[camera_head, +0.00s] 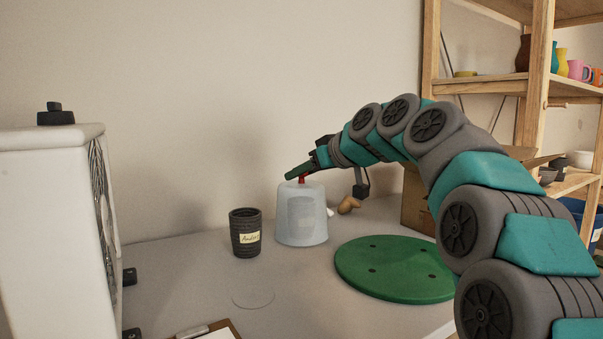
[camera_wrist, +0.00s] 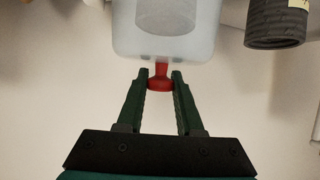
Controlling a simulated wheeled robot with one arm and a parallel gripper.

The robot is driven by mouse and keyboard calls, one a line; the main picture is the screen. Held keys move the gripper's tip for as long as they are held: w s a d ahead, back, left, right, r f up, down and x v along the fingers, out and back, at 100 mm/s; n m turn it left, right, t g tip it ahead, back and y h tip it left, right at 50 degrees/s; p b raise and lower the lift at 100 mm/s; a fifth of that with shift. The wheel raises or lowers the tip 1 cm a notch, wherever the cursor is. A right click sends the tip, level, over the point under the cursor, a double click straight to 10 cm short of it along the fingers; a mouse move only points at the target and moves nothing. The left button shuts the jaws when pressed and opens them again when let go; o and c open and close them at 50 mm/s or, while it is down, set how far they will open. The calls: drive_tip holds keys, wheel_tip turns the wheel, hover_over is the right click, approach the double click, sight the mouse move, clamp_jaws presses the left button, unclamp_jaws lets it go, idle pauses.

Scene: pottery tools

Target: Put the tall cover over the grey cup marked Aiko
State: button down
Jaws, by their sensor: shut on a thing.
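The tall cover (camera_head: 287,225) is a translucent, whitish dome with a red knob (camera_head: 302,180) on top. It stands upright at table height around a cup-shaped thing that shows faintly grey through its wall; I cannot read any name on it. My gripper (camera_head: 301,174) is shut on the red knob. In the wrist view the fingertips (camera_wrist: 160,78) pinch the knob (camera_wrist: 160,70), and the cover (camera_wrist: 205,30) extends beyond it with the cup's outline inside. A dark ribbed cup (camera_head: 245,219) with a cream label, seemingly "Andre", stands uncovered to the left; it also shows in the wrist view (camera_wrist: 273,28).
A green round board (camera_head: 395,262) with small holes lies to the right. A brown lumpy thing (camera_head: 349,205) lies behind it, near a cardboard box (camera_head: 414,205). A white cabinet-like unit (camera_head: 50,220) stands at left, a clipboard (camera_head: 228,329) at the front.

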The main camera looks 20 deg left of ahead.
drive_tip(key=shift+c, duration=2.4)
unclamp_jaws()
drive_tip(key=v, duration=0.7)
drive_tip(key=shift+s+d+r, duration=0.15)
drive_tip(key=shift+s+d, duration=0.1)
drive_tip(key=shift+d, duration=0.05)
